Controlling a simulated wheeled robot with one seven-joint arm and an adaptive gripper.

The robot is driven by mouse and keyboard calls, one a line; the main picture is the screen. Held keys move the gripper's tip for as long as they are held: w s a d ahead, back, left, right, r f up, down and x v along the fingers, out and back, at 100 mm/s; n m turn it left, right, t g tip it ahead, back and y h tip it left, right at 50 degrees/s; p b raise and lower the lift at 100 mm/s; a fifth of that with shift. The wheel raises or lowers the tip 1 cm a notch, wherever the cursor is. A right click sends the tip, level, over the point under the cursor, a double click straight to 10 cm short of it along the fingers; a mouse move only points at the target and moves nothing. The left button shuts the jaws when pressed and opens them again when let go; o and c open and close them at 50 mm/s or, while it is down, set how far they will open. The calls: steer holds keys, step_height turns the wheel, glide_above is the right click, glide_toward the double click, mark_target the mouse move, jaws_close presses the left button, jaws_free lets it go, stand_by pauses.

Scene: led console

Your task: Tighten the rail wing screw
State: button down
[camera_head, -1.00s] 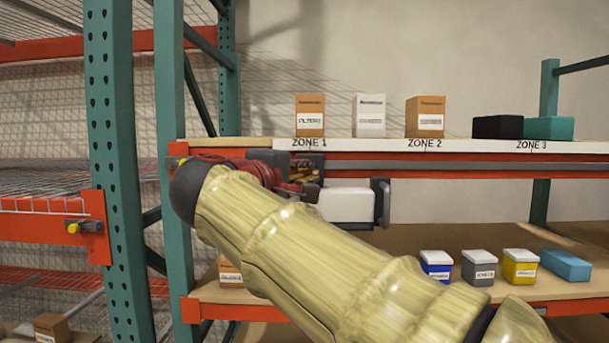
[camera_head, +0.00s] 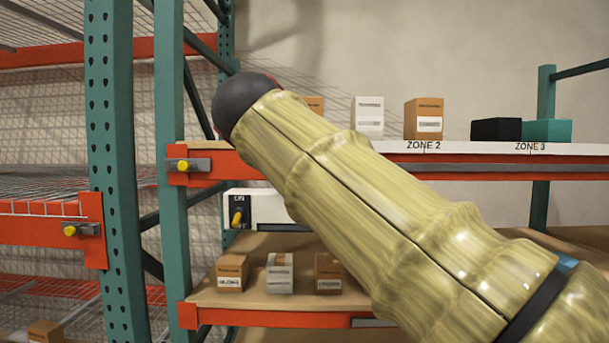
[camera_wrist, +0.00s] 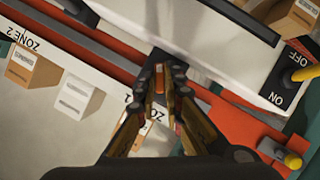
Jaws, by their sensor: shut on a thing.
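My gripper (camera_wrist: 162,85) shows in the wrist view, with its two fingers close together. They are shut on a small dark part (camera_wrist: 160,57) in front of the red beam; I cannot tell clearly whether it is the rail wing screw. In the head view the gripper is hidden behind my raised arm. The rail, a grey strip along the red beam, shows in the head view (camera_head: 480,167). A yellow knob on a grey bracket (camera_head: 183,165) sits at the beam's left end. It also shows in the wrist view (camera_wrist: 292,160), apart from the fingers.
A white console with a yellow ON/OFF switch (camera_head: 238,217) is below the beam, beside the gripper in the wrist view (camera_wrist: 229,50). Boxes stand on the upper shelf (camera_head: 424,119) and lower shelf (camera_head: 330,273). A teal upright (camera_head: 176,235) stands at the left.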

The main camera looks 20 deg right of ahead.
steer(key=m, duration=0.1)
steer(key=m+y+b, duration=0.1)
steer(key=shift+d+f+m+y, duration=0.15)
steer(key=shift+d+m+y, duration=0.05)
steer(key=shift+m+y, duration=0.1)
steer(key=shift+d+m+t+y+b, duration=0.15)
steer(key=shift+m+t+y+b, duration=0.15)
steer(key=shift+m+y+b, duration=0.55)
steer(key=m+y, duration=0.1)
steer(key=m+b, duration=0.1)
steer(key=m, duration=0.1)
steer(key=shift+s+d+f+m+t+y, duration=0.15)
steer(key=shift+m+t+y, duration=0.1)
steer(key=shift+t+y, duration=0.15)
steer(key=shift+m+t+y+b, duration=0.3)
steer(key=shift+m+y+b, duration=0.15)
steer(key=shift+m+b, duration=0.15)
steer(key=c, duration=2.3)
jaws_free()
steer(key=shift+c, duration=0.2)
steer(key=shift+o, duration=0.7)
steer(key=shift+s+r, duration=0.1)
steer(key=shift+r, duration=0.1)
